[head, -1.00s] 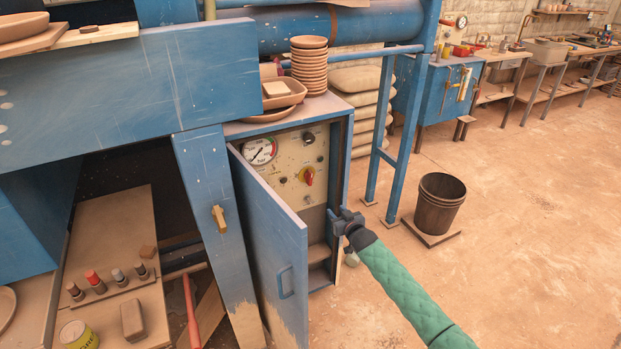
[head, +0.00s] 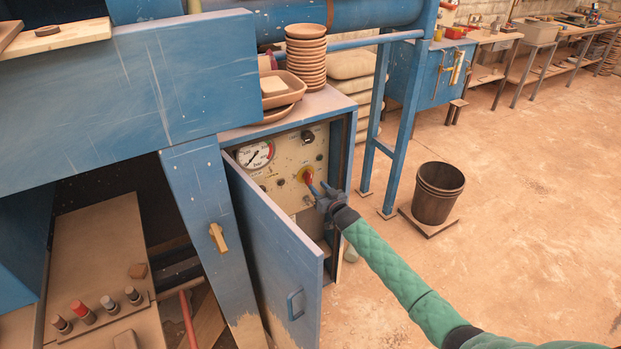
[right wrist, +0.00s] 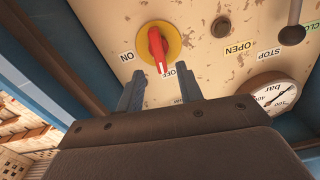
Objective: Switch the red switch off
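The red switch (head: 308,175) is a red handle on a yellow disc, on the cream control panel (head: 285,174) inside the blue cabinet. In the right wrist view the switch (right wrist: 158,48) shows close up, with an ON label (right wrist: 127,56) to its left and a partly hidden OFF label (right wrist: 169,72) below. The handle's white-marked end points down, near the OFF label. My right gripper (right wrist: 160,88) is open and empty. Its two fingers point at the panel on either side of and just short of the handle; contact is not visible. My left gripper is out of view.
The blue cabinet door (head: 273,258) stands open left of my right arm. A pressure gauge (head: 255,155) and other knobs share the panel. Stacked bowls (head: 306,55) stand on the cabinet.

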